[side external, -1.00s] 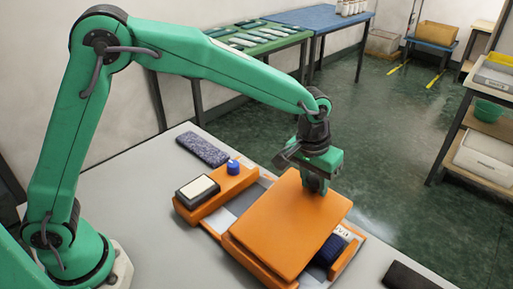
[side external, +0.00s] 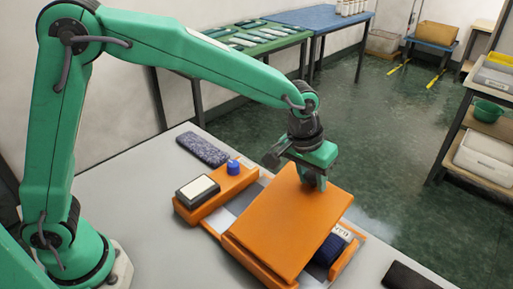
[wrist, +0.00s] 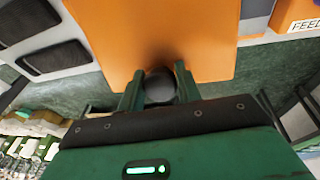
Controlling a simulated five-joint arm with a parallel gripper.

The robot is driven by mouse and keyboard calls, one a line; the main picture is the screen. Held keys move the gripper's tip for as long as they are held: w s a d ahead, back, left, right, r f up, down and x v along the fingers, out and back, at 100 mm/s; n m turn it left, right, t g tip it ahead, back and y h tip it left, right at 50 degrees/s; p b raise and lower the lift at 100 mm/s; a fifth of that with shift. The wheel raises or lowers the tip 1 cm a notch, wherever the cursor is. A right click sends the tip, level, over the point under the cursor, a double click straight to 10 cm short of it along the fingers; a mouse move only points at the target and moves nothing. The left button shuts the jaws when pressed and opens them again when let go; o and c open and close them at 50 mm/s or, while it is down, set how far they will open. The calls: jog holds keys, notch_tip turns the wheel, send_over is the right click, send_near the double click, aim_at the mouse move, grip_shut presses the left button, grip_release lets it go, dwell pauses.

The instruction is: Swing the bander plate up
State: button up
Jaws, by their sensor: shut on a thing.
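The bander plate (side external: 285,225) is a flat orange plate, tilted with its far edge raised, over an orange base (side external: 255,265). It also fills the top middle of the wrist view (wrist: 150,35). My gripper (side external: 315,183) is at the plate's far edge. In the wrist view its two green fingers (wrist: 160,86) are closed around a dark round knob (wrist: 160,92) at that edge. A dark blue knitted piece (side external: 330,249) shows under the plate's right side. The side view does not show the knob clearly.
On the grey table lie a speckled dark strip (side external: 202,149) and a black piece (side external: 403,275). An orange block with a blue knob (side external: 233,167) and a pale pad (side external: 197,187) stands left of the plate. Faint haze hangs at the right. A "FEED" label (wrist: 304,25) shows in the wrist view.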

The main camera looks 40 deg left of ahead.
aim_at(301, 204)
jog(key=shift+s+d+r+t+h, duration=0.2)
jog(key=shift+s+r+t, duration=0.2)
jog(key=shift+r, duration=0.4)
jog(key=shift+s+d+r+t+h, duration=0.1)
jog(key=shift+s+r+t+h, duration=0.15)
jog(key=shift+s+r, duration=0.4)
jog(key=shift+w+r, duration=0.15)
jog(key=shift+r, duration=0.15)
jog(key=shift+o, duration=0.5)
jog(key=shift+s+r+m+t+h, duration=0.35)
jog(key=shift+s+r+t, duration=0.3)
jog(key=shift+s+r, duration=0.5)
jog(key=shift+s+r+t, duration=0.15)
jog(key=shift+s+r, duration=0.05)
jog(key=shift+s, duration=0.25)
jog(key=shift+s+r+t, duration=0.15)
jog(key=shift+s+r, duration=0.05)
jog(key=shift+s, duration=0.25)
jog(key=shift+o, duration=0.3)
jog(key=shift+s+r+h, duration=0.25)
jog(key=shift+s+h, duration=0.15)
jog(key=shift+s, duration=0.2)
jog(key=shift+m, duration=0.25)
jog(key=shift+s, duration=0.25)
jog(key=shift+c, duration=0.2)
